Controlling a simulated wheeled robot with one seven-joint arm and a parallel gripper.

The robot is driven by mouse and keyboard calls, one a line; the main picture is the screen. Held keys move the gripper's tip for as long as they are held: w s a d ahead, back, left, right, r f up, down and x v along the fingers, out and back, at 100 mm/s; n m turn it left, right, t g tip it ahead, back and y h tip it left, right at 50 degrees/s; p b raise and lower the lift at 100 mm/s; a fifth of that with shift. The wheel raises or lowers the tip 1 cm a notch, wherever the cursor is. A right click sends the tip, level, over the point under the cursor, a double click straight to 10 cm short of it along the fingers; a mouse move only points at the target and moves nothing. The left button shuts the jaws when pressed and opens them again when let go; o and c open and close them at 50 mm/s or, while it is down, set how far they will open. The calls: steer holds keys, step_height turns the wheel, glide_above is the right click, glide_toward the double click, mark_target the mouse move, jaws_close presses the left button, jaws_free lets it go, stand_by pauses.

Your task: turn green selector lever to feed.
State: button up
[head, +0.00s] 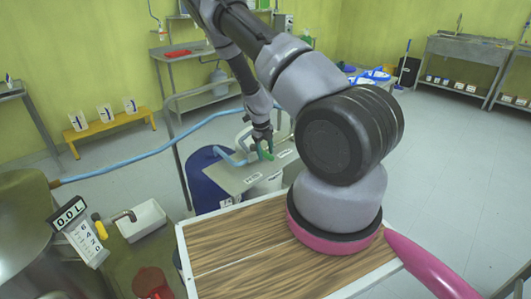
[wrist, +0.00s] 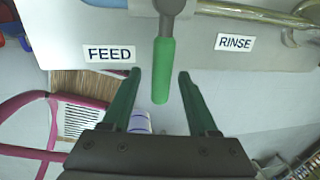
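The green selector lever (wrist: 163,72) hangs from a grey pivot on a pale panel (wrist: 220,58). In the wrist view it points straight down, between the FEED label (wrist: 109,54) on the left and the RINSE label (wrist: 235,43) on the right. My gripper (wrist: 160,75) is open, with its two green fingers on either side of the lever's handle.
A blue drum (head: 205,178) stands at the panel's left, and a blue hose (head: 150,153) runs left to a steel vessel (head: 25,220). A metal pipe (wrist: 262,13) runs along the panel's upper right in the wrist view. Open floor (head: 440,150) lies to the right.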

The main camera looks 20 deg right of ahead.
step_height(320, 180, up, 11)
steer(key=a, duration=0.1)
steer(key=shift+s+a+f, duration=0.15)
steer(key=shift+s+a, duration=0.15)
stand_by(0.4)
steer(key=s+a+r+n+t+y, duration=0.1)
steer(key=s+a+r+n+y, duration=0.2)
steer(key=r, duration=0.5)
steer(key=s+a+r+n+t, duration=0.1)
steer(key=s+a+r+n, duration=0.1)
steer(key=a+r+n, duration=0.5)
steer(key=s+r+n+y, duration=0.2)
steer(key=r+n, duration=0.1)
steer(key=r, duration=0.7)
steer(key=s+a+r+n+t+h, duration=0.1)
steer(key=s+r+n+t, duration=0.3)
steer(key=s+r+n, duration=1.1)
steer(key=s, duration=0.3)
steer(key=shift+s+a+r+t, duration=0.15)
steer(key=shift+s+r+t, duration=0.15)
steer(key=shift+s+r, duration=0.1)
